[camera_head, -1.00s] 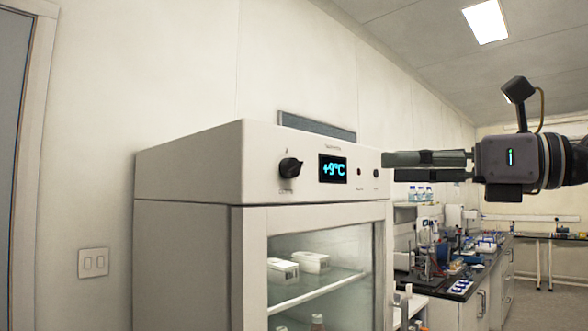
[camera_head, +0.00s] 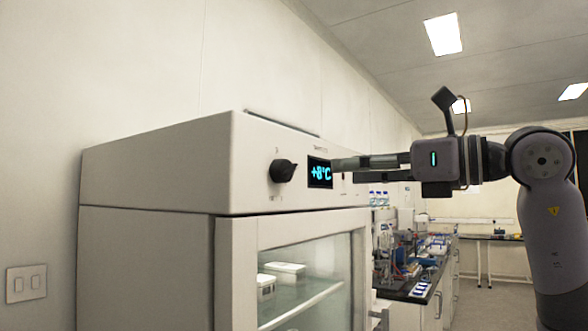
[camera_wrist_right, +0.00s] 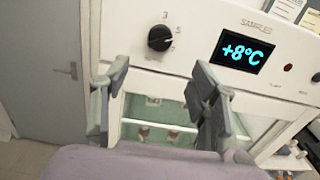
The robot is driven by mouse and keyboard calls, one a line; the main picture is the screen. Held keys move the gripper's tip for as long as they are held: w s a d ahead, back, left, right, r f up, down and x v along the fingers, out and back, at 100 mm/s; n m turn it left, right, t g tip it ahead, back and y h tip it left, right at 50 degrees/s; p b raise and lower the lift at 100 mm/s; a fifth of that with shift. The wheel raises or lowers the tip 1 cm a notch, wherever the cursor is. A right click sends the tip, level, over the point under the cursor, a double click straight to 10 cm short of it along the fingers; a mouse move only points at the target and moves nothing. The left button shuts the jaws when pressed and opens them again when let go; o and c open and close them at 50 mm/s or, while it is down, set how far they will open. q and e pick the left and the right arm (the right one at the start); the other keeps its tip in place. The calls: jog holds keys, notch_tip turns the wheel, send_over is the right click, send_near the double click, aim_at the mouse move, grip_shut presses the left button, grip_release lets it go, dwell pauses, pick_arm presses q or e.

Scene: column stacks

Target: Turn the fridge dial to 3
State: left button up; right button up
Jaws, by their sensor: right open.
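The fridge (camera_head: 160,180) is a white cabinet with a glass door. Its black round dial (camera_head: 282,170) sits on the front panel, left of a display (camera_head: 320,172) reading +8°C. In the right wrist view the dial (camera_wrist_right: 160,38) shows above the fingers, with a printed 3 above it; its exact pointer setting is hard to tell. My right gripper (camera_head: 338,169) is open and empty, in front of the panel and to the right of the dial in the head view, apart from it. In the wrist view its fingers (camera_wrist_right: 160,70) are spread below the dial. My left gripper is not in view.
A small red light (camera_wrist_right: 288,67) and a black knob (camera_wrist_right: 316,77) lie right of the display. White boxes (camera_head: 285,268) stand on a shelf behind the glass. A cluttered lab bench (camera_head: 415,280) runs behind on the right. A wall switch (camera_head: 26,282) is at far left.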

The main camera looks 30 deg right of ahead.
aim_at(293, 172)
jog(key=p+x, duration=0.1)
jog(key=x, duration=0.9)
jog(key=shift+w+a+r+p, duration=0.1)
jog(key=shift+w+a+p, duration=0.05)
jog(key=shift+p, duration=0.2)
jog(key=shift+w+a, duration=0.1)
jog(key=shift+w, duration=0.25)
jog(key=shift+w+a, duration=0.15)
jog(key=shift+w, duration=0.15)
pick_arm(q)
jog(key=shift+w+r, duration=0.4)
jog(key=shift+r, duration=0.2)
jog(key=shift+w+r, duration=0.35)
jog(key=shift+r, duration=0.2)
pick_arm(e)
jog(key=shift+s, duration=0.1)
jog(key=shift+c, duration=0.4)
jog(key=c, duration=1.1)
